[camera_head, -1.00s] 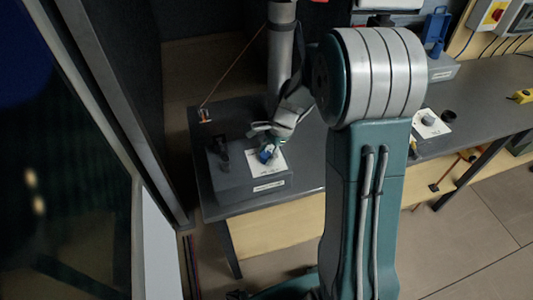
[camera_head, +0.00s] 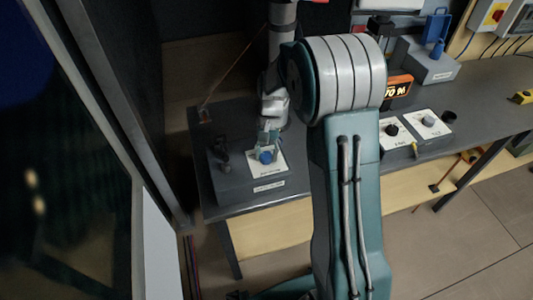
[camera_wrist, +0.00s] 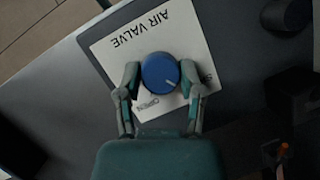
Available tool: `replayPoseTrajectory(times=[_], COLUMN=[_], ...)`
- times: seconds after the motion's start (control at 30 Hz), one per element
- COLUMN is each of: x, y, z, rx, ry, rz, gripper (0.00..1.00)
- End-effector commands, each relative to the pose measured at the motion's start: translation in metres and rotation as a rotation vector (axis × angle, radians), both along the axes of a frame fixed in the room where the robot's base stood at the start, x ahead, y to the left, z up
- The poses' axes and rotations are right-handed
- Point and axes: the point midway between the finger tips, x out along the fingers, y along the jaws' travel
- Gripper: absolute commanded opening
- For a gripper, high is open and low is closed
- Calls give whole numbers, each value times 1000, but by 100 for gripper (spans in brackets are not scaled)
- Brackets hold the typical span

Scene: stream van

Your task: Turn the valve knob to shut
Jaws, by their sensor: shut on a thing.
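The valve knob (camera_wrist: 160,73) is a round blue knob with a white pointer line. It sits on a white plate (camera_wrist: 108,54) marked AIR VALVE and OPEN; another word at its right is partly hidden by a finger. In the wrist view the pointer line is aimed to the lower right. My gripper (camera_wrist: 160,80) has one finger on each side of the knob and is shut on it. In the head view the blue knob (camera_head: 266,157) shows on the grey box (camera_head: 236,186), with my gripper (camera_head: 267,146) at it from behind.
A dark upright part (camera_head: 221,155) stands on the box left of the plate. More labelled knob plates (camera_head: 428,124) and an orange-lit display (camera_head: 397,87) are to the right on the dark bench (camera_head: 463,95). A wall panel stands close at the left.

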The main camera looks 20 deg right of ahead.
Motion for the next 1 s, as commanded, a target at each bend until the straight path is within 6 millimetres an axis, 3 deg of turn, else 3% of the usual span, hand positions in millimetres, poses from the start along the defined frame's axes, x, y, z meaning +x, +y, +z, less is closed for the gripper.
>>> replayPoseTrajectory(times=[0.4,0.97,1.0], x=[3,3,3], y=[1,1,1], z=[0,1,1], rx=[-1,-1,-1], ry=[-11,-12,-12], rz=[202,233,233], gripper=[2,2,54])
